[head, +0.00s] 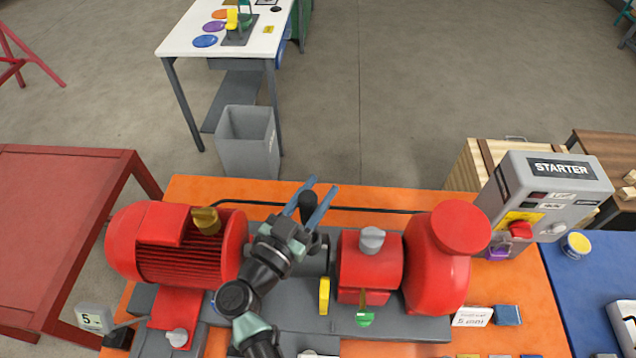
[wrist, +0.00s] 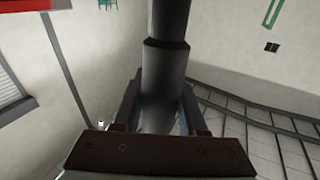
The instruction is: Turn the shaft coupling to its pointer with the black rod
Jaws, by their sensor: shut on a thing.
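My gripper (head: 323,187) is above the pump skid, between the red motor (head: 185,262) and the red pump (head: 440,262). It is shut on the black rod (head: 308,205), whose dark round end shows between the fingers. In the wrist view the rod (wrist: 167,60) stands between the fingers (wrist: 160,105) and runs up out of the picture. The dark grey shaft coupling (head: 320,262) lies behind and beside my gripper and is mostly hidden by it. A yellow upright piece (head: 324,296), perhaps the pointer, stands in front of it. Whether the rod touches the coupling I cannot tell.
A red housing with a grey knob (head: 371,240) stands just right of my gripper. The grey starter box (head: 545,200) stands at the right. A black pipe (head: 380,211) runs along the back of the orange bench (head: 190,187). A grey bin (head: 248,140) stands beyond.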

